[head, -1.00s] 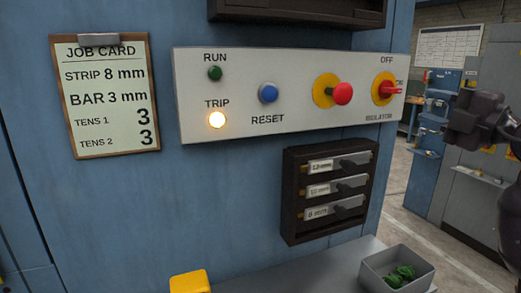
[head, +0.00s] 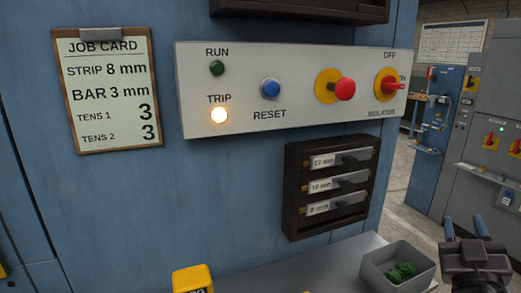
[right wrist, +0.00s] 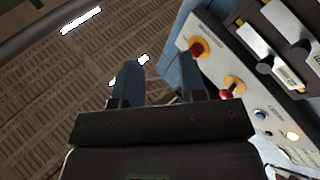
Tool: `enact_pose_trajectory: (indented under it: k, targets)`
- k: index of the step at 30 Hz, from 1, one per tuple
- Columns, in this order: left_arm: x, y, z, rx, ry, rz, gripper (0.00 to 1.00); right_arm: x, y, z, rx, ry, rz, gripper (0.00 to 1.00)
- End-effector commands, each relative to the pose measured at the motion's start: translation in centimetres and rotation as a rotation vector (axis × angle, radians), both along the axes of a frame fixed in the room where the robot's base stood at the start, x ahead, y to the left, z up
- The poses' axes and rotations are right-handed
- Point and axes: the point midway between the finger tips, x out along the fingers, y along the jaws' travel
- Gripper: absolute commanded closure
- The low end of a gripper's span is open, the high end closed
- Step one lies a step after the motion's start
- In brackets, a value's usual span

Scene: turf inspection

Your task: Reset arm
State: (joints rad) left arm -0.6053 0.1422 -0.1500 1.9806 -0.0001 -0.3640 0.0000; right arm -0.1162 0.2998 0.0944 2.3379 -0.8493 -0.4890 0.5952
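My right gripper (head: 465,227) is at the lower right of the head view, its two fingers pointing up and apart. In the right wrist view the gripper (right wrist: 160,85) is open with nothing between its fingers. The grey control panel (head: 320,117) is on the blue cabinet, left of and above the gripper. It carries a dark green RUN lamp (head: 216,68), a lit TRIP lamp (head: 219,115), a blue RESET button (head: 270,88), a red mushroom button (head: 345,88) and a red isolator handle (head: 392,86). My left gripper is not in view.
A job card (head: 113,91) hangs at left. A dark rack (head: 295,195) holds several labelled bars. A grey bin (head: 392,283) with green pieces stands on the ledge beside my right gripper. A yellow block (head: 191,279) is at the bottom. Other machines stand at right.

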Motion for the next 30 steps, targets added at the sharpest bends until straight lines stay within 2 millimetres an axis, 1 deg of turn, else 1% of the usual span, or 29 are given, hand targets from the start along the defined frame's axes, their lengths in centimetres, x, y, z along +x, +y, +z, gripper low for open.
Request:
enact_pose_trajectory:
  k: [1,2,3,5,6,8,9,12,13,15,18,21,24,30]
  targets:
    - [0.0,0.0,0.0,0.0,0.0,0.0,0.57,-0.7,-0.3,-2.5,0.065,0.083,-0.031,0.62]
    - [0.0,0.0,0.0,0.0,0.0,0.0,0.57,-1.1,-0.5,-3.9,0.103,0.136,-0.048,0.62]
    - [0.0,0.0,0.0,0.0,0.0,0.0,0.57,-1.7,-0.6,-6.0,0.153,0.211,-0.071,0.62]
    - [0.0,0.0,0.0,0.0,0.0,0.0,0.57,-2.9,-0.5,-9.0,0.222,0.331,-0.099,0.62]
    - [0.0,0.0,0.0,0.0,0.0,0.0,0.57,-3.8,-0.3,-11.1,0.266,0.415,-0.114,0.62]
    - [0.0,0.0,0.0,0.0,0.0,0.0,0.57,-5.3,0.3,-14.2,0.328,0.548,-0.13,0.62]
    - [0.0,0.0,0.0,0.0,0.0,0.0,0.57,-6.5,0.8,-16.1,0.366,0.639,-0.135,0.62]
    - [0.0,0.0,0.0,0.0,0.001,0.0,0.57,-9.4,2.4,-20.2,0.445,0.848,-0.132,0.62]
    - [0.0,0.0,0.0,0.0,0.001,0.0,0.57,-10.2,2.9,-21.2,0.462,0.904,-0.127,0.62]
    - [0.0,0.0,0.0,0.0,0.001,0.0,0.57,-11.9,4.0,-22.9,0.495,1.01,-0.114,0.62]
    - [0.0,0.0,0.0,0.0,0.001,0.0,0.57,-14.0,5.4,-24.7,0.528,1.136,-0.091,0.62]
    - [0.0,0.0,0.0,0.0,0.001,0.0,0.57,-15.9,6.6,-26.1,0.554,1.243,-0.066,0.62]
    - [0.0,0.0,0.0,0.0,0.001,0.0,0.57,-17.6,7.8,-27.1,0.577,1.335,-0.037,0.62]
    - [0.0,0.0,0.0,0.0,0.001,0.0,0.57,-20.7,9.9,-28.5,0.606,1.493,0.023,0.62]
